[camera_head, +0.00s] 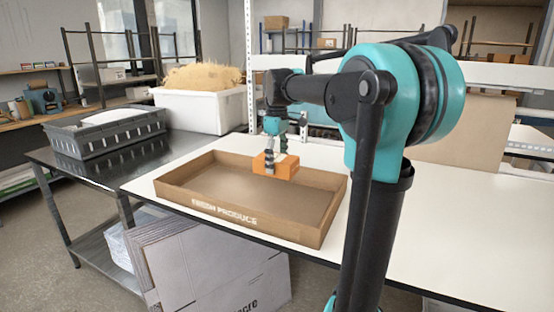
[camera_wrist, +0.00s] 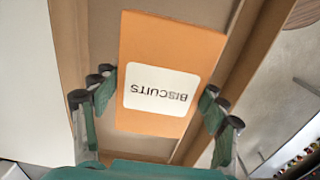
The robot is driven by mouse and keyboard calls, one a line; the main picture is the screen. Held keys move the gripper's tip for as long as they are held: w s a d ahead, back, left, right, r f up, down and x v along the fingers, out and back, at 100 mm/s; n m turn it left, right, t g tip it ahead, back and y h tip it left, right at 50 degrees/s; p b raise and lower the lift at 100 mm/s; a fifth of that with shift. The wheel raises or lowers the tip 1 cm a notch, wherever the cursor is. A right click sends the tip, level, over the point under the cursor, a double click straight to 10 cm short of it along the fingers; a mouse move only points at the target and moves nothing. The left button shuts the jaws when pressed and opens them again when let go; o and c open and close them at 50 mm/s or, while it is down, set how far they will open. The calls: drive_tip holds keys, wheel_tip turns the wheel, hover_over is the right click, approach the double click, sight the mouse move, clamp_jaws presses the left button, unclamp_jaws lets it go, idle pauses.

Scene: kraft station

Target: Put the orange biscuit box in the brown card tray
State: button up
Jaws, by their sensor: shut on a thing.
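The orange biscuit box (camera_head: 284,167) is in my gripper (camera_head: 271,160), over the far side of the brown card tray (camera_head: 225,211). In the wrist view the box (camera_wrist: 165,50) has a white label reading BISCUITS, and the fingers of my gripper (camera_wrist: 160,97) are on its two sides. The tray (camera_wrist: 262,55) shows beneath and beside the box there. The tray is open and its visible floor is empty. I cannot tell whether the box touches the tray.
The tray stands on a white table (camera_head: 440,235). To the left are a grey slotted crate (camera_head: 108,133) on a dark metal table and a white bin (camera_head: 195,110) with straw-coloured filling. Flat cardboard (camera_head: 215,262) leans below. The white tabletop to the right is clear.

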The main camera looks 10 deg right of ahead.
drive_tip(key=shift+f, duration=0.2)
drive_tip(key=shift+f, duration=4.9)
drive_tip(key=o, duration=1.4)
drive_tip(key=shift+r, duration=6.45)
drive_tip(key=shift+s, duration=0.15)
